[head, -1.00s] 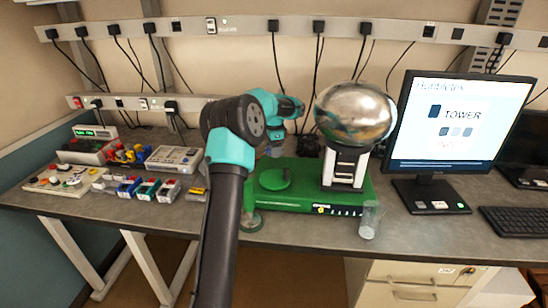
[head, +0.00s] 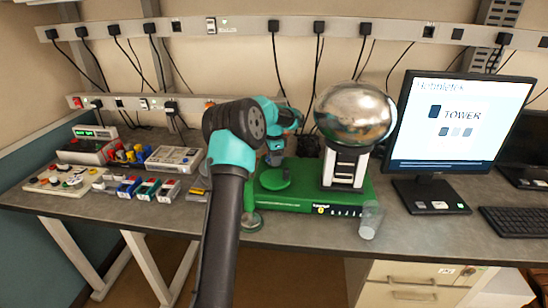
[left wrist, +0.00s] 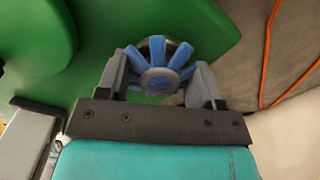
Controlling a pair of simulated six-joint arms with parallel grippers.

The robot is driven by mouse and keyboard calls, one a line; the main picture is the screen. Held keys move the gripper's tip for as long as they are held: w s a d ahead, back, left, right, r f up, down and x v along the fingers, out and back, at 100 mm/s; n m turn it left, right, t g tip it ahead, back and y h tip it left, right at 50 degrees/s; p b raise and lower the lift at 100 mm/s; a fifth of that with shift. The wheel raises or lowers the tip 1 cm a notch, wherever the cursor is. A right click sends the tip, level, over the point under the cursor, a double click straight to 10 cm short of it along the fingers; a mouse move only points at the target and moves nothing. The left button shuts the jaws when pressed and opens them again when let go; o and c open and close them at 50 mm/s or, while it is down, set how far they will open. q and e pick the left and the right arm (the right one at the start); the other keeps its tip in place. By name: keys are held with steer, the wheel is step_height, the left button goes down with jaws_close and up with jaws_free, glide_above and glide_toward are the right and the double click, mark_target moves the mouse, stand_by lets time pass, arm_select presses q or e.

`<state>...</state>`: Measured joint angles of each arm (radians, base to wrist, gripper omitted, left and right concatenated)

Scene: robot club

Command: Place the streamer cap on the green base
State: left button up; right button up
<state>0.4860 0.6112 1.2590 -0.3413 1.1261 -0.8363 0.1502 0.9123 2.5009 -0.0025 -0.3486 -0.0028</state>
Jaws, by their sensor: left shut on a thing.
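The streamer cap (left wrist: 158,82) is a blue hub with spoke-like arms, seen close up in the left wrist view. My left gripper (left wrist: 156,88) is shut on it, one finger on each side. In the head view the left gripper (head: 274,157) is at the back left of the green base (head: 305,203), above or near its rear edge, and the cap is too small to make out clearly. The green base also fills much of the left wrist view (left wrist: 215,40) behind the cap. I cannot tell whether the cap touches it. My right gripper is not in view.
A large shiny metal sphere (head: 354,112) on a black-and-white column (head: 345,168) stands on the base's right. A raised green disc (head: 275,179) lies on its left. A clear cup (head: 370,219) stands at its front right corner. A monitor (head: 458,125) is further right.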

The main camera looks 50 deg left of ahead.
arm_select(q)
steer(key=o, duration=0.9)
steer(key=shift+o, duration=0.2)
steer(key=shift+r, duration=0.1)
step_height(320, 180, up, 12)
steer(key=shift+d+r, duration=0.1)
stand_by(0.4)
